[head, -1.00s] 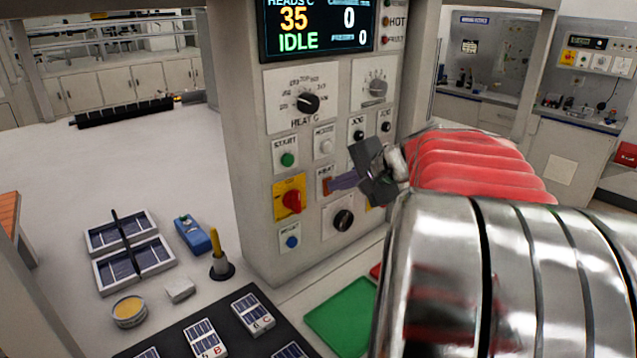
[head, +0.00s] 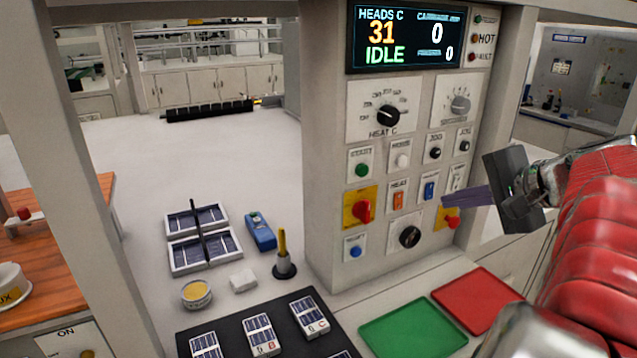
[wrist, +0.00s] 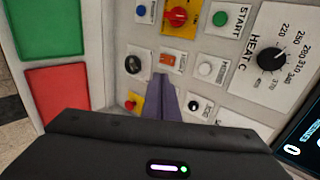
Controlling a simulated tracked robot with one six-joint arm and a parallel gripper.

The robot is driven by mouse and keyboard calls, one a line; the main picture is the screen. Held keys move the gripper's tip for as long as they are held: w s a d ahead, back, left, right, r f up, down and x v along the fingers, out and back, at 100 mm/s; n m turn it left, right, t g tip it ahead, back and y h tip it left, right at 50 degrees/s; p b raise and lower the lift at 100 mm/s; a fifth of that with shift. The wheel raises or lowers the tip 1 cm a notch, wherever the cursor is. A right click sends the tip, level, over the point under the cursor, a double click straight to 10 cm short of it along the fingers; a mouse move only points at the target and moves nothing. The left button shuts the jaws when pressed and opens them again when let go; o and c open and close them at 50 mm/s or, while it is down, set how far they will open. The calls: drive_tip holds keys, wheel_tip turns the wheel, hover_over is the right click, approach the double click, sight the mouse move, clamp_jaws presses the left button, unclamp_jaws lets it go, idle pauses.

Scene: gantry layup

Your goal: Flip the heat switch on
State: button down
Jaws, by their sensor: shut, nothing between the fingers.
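The heat switch (head: 398,200) is a small orange rocker on a white plate, in the middle of the grey control panel (head: 330,230). It also shows in the wrist view (wrist: 168,60), just beyond my fingertips. I cannot tell which way the rocker is tipped. My gripper (head: 442,200) has purple fingers pressed together and empty. In the head view it stands to the right of the heat switch, in front of the panel near the blue rocker (head: 430,188). In the wrist view the shut fingers (wrist: 161,77) point toward the heat switch, seemingly apart from it.
A red knob on a yellow plate (head: 362,210) sits left of the heat switch. A red emergency button (head: 452,220) and a black knob (head: 409,237) are lower. The display (head: 410,40) reads 31 and IDLE. Green (head: 414,328) and red mats (head: 476,300) lie below.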

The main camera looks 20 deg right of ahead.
sight(399, 208)
drive_tip(key=shift+s+r, duration=0.15)
wheel_tip(399, 208, down, 8)
drive_tip(key=s+m+t, duration=0.2)
drive_tip(key=m+t, duration=0.3)
drive_tip(key=m, duration=1.3)
drive_tip(key=shift+d+t, duration=0.15)
drive_tip(key=shift+t, duration=0.15)
drive_tip(key=shift+w+a+f, duration=0.1)
drive_tip(key=shift+w+f, duration=0.2)
drive_tip(key=shift+w, duration=2)
drive_tip(key=shift+w+a+f, duration=0.1)
drive_tip(key=shift+w+f, duration=0.25)
drive_tip(key=shift+w, duration=1.9)
drive_tip(key=shift+w+a+f, duration=0.1)
drive_tip(key=shift+w+f, duration=0.2)
drive_tip(key=shift+w, duration=2)
